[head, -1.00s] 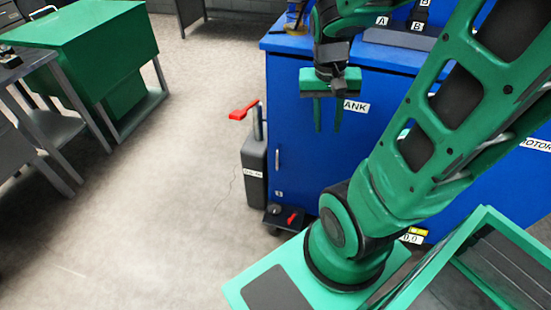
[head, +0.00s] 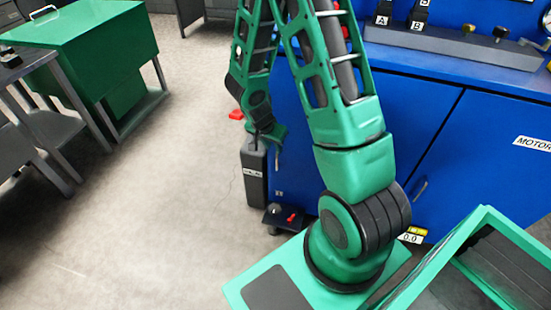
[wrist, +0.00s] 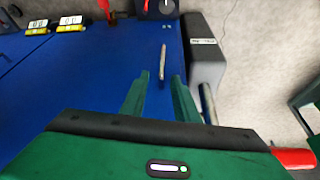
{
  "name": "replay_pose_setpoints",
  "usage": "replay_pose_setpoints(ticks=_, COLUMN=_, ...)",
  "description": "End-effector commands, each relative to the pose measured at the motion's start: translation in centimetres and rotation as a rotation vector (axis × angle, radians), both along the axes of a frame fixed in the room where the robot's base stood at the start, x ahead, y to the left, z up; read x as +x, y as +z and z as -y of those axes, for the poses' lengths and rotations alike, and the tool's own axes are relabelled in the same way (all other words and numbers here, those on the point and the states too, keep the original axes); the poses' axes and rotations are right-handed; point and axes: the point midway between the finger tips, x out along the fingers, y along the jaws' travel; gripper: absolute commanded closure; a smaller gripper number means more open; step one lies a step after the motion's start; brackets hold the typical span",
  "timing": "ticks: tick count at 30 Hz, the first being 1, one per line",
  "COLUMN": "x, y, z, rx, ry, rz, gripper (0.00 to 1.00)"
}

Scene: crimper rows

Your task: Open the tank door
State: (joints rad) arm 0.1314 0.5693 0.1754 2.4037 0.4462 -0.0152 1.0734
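The tank door (head: 298,172) is a blue panel at the left of the blue cabinet, and it looks closed. My arm covers its upper part and label. In the wrist view the blue door face (wrist: 100,80) fills the left and middle. Its slim metal bar handle (wrist: 163,60) runs nearly upright in that picture. My gripper (wrist: 162,78) is open, with one green finger on each side of the line of the handle. The handle's near end shows between the fingertips; I cannot tell the depth gap.
Open floor lies between.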

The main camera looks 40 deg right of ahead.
Motion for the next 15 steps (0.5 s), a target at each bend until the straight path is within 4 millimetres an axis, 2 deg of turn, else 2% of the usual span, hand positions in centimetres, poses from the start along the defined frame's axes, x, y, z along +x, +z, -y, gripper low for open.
replay_pose_setpoints(ticks=8, x=0.5, y=-2.0, z=0.3, rx=0.003, ry=-0.005, rz=0.006, gripper=0.72)
replay_pose_setpoints(ticks=15, x=1.0, y=-5.2, z=1.5, rx=0.003, ry=-0.006, rz=0.005, gripper=0.72)
